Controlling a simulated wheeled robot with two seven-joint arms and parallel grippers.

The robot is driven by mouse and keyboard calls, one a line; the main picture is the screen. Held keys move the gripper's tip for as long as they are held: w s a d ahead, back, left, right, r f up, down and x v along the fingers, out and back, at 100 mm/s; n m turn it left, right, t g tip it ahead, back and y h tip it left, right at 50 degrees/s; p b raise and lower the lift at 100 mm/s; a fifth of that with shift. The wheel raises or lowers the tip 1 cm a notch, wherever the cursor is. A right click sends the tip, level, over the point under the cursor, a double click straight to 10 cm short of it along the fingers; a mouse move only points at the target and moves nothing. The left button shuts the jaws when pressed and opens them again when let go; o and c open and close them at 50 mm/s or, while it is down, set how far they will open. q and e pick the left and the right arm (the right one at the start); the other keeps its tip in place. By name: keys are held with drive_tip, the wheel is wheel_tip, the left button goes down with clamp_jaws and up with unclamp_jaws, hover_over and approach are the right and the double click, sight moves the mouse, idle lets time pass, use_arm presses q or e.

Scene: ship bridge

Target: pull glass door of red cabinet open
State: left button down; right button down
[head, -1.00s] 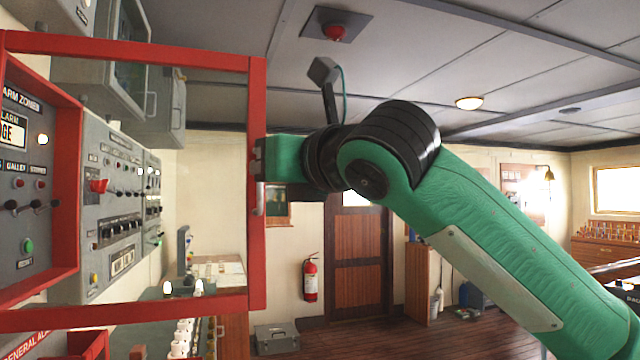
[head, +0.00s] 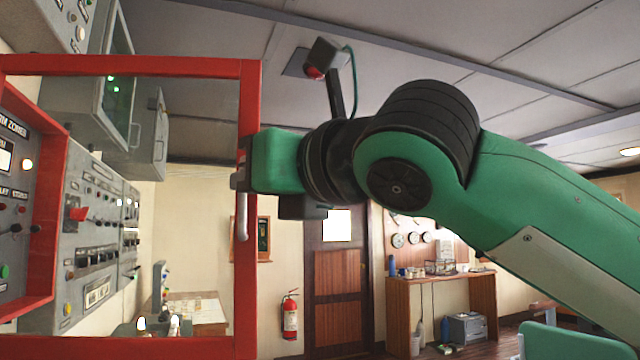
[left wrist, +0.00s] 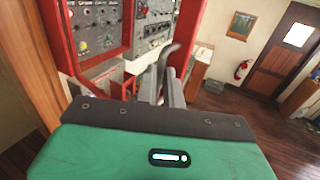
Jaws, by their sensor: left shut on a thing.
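The red cabinet (head: 48,240) is at the left of the head view, with switches, lamps and labels inside. Its red-framed glass door (head: 150,66) stands open, away from the cabinet box, and I see the panels through it. A grey handle (head: 242,216) is on the door's free edge. My left gripper (head: 241,178) is shut on this handle, its arm reaching in from the right of the picture. In the left wrist view the gripper fingers (left wrist: 163,88) are at the handle (left wrist: 169,62), beside the red door edge (left wrist: 186,38). My right gripper is not in view.
Grey control panels (head: 98,230) line the wall behind the door. A grey wall box (head: 150,135) hangs above them. A fire extinguisher (head: 290,315) and a wooden door (head: 338,290) are at the back. A wooden desk (head: 440,290) stands right of them.

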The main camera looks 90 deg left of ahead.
use_arm(q)
drive_tip(key=shift+s+d, duration=0.1)
drive_tip(key=shift+s, duration=0.25)
drive_tip(key=c, duration=1.8)
unclamp_jaws()
drive_tip(key=shift+o, duration=1.4)
drive_tip(key=shift+s, duration=0.8)
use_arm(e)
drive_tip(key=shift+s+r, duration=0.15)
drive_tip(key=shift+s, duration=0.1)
use_arm(q)
drive_tip(key=shift+w, duration=0.2)
